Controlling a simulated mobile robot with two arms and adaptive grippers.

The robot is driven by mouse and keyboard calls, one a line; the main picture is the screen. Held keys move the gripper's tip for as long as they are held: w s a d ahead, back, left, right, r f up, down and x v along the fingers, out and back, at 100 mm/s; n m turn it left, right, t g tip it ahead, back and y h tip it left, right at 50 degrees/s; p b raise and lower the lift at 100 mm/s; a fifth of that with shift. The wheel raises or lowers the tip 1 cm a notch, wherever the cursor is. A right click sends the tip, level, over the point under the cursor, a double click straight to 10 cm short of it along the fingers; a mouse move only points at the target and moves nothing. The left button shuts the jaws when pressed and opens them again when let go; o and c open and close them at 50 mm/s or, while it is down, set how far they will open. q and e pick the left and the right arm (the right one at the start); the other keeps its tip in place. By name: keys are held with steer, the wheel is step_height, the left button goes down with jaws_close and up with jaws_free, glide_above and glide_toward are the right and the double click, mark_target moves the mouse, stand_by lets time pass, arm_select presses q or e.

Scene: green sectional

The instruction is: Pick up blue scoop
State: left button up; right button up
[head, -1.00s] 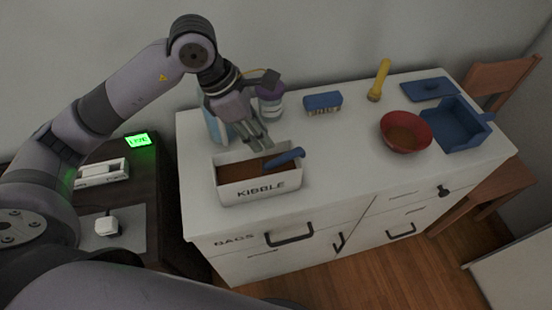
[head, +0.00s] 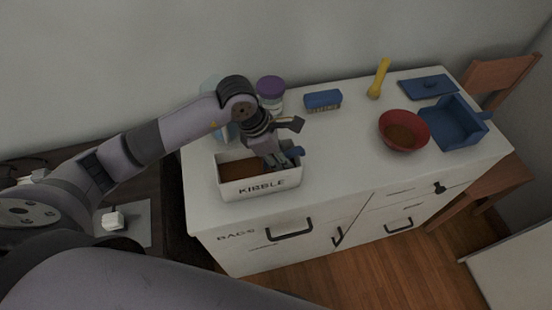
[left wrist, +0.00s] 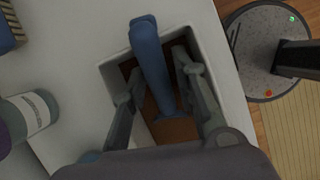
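The blue scoop (head: 297,152) rests in the white KIBBLE bin (head: 233,191), its handle end sticking out over the bin's right rim. In the head view my left gripper (head: 279,164) reaches down into the bin and hides most of the scoop. In the left wrist view the scoop's handle (left wrist: 152,62) lies between the fingers of my left gripper (left wrist: 158,68). The fingers are apart, one on each side of the scoop, with gaps visible. Brown kibble (left wrist: 178,129) shows beneath. My right gripper is not in view.
On the white cabinet top stand a purple-lidded jar (head: 271,92) behind the bin, a blue brush (head: 323,100), a yellow flashlight-like object (head: 379,78), a red bowl (head: 388,141) and a blue tray (head: 452,137). The front right of the top is clear.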

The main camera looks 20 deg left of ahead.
arm_select(q)
steer(key=shift+c, duration=0.4)
jaws_close()
steer(key=shift+r, duration=0.15)
step_height(320, 180, up, 20)
steer(key=b, duration=0.2)
stand_by(0.3)
